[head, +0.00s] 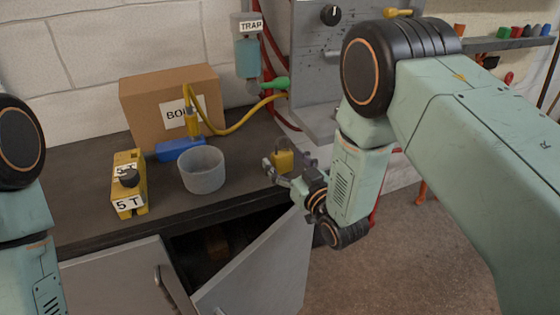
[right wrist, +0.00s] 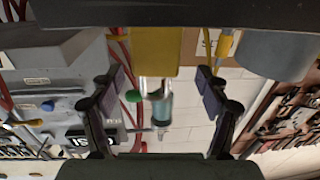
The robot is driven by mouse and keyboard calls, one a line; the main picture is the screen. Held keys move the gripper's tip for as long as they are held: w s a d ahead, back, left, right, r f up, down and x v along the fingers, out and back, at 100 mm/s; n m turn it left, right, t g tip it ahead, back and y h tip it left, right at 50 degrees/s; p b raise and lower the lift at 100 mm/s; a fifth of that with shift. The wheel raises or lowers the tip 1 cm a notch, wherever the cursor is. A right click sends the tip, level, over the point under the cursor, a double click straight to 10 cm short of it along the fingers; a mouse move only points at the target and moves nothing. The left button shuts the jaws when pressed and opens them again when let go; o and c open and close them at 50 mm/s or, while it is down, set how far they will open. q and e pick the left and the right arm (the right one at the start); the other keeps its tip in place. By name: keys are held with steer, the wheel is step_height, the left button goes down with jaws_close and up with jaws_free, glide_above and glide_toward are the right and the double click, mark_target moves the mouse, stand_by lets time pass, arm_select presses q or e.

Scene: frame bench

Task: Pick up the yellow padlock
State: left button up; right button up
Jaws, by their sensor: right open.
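The yellow padlock (head: 283,160) is near the right end of the dark bench top, close to its front edge. My right gripper (head: 290,168) is at the padlock, with its fingers open. In the right wrist view the padlock's yellow body (right wrist: 155,52) lies between the two spread fingertips of my right gripper (right wrist: 160,80), with a gap on each side. Part of the padlock is hidden by the gripper in the head view. My left arm shows at the left edge, but its gripper is out of view.
A grey cup (head: 202,172), a yellow 5 T block (head: 128,190), a blue tool (head: 180,150) and a cardboard box (head: 165,90) stand left of the padlock. A grey machine panel (head: 320,75) is behind. A cabinet door (head: 262,268) hangs open below the bench.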

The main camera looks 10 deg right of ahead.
mark_target(284, 157)
steer(key=w, duration=0.2)
steer(key=shift+w, duration=0.3)
steer(key=shift+w+a, duration=0.2)
steer(key=shift+a, duration=0.1)
steer(key=shift+s+d, duration=0.1)
steer(key=shift+d, duration=0.15)
steer(key=c, duration=0.4)
steer(key=shift+a, duration=0.15)
steer(key=c, duration=0.5)
arm_select(q)
steer(key=shift+s+d, duration=0.1)
steer(key=shift+d, duration=0.2)
arm_select(e)
steer(key=c, duration=0.5)
step_height(284, 157, up, 9)
steer(key=shift+r+p, duration=0.1)
steer(key=shift+p, duration=0.55)
arm_select(q)
steer(key=shift+r, duration=0.65)
arm_select(e)
steer(key=shift+r, duration=0.45)
